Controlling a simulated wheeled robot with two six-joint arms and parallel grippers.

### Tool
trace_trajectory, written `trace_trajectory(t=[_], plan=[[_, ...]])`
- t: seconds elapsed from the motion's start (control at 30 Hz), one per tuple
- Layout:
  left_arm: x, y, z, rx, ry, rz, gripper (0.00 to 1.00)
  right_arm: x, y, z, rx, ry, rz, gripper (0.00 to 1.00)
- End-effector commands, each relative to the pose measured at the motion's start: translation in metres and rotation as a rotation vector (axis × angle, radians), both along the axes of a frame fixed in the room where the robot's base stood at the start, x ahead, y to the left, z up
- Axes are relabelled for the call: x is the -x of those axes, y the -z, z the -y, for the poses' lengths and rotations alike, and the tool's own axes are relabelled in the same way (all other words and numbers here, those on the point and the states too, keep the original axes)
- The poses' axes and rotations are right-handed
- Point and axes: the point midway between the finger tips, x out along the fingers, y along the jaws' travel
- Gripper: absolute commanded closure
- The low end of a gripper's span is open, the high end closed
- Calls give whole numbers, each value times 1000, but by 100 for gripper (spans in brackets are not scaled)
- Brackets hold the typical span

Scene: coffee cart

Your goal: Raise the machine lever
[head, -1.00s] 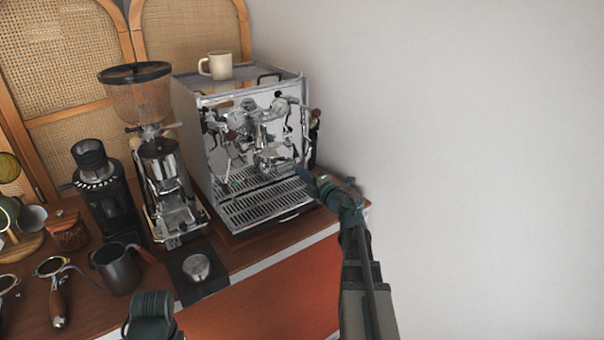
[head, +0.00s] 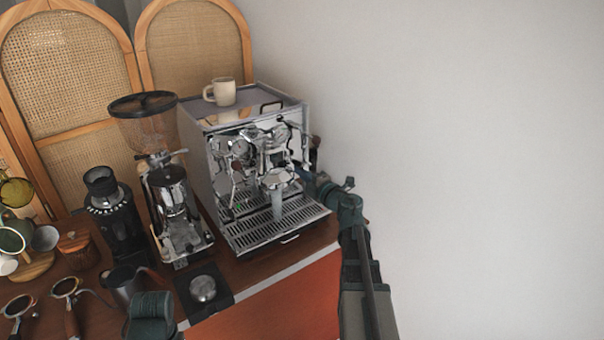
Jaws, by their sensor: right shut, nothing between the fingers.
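The chrome espresso machine (head: 228,190) stands at the right end of the counter, its front facing me. Its group head (head: 277,178) is in the middle of the front. A pale vertical column (head: 277,206), like a stream of water, shows between the group head and the drip tray. The lever is too small to tell apart from the chrome parts beside the group. My right gripper (head: 306,179) is shut and empty at the right side of the machine's front, close to the group; I cannot tell whether it touches.
A cream mug (head: 224,93) stands on the machine. A grinder (head: 172,200) stands left of it, with a black grinder (head: 112,210) further left. A tamper (head: 203,289) sits on a dark mat in front. A wall bounds the right side.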

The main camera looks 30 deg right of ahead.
Motion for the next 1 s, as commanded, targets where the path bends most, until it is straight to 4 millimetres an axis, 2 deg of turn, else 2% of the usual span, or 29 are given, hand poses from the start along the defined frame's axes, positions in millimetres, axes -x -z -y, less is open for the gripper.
trace_trajectory(t=[0.03,0.1,0.17,0.37,0.8,1.0], plan=[[0,-9,0,0,0,0,50,1,-9,0,0,0,0,100],[0,-15,0,0,0,0,50,2,-15,-1,1,0,0,100],[0,-8,0,0,0,0,50,3,-8,-1,1,0,-1,100],[0,-7,0,0,0,0,50,9,-7,-2,2,1,-1,100],[0,2,0,0,0,0,50,90,2,-10,2,2,-1,100],[0,2,0,0,0,0,50,103,3,-10,2,1,-1,100]])
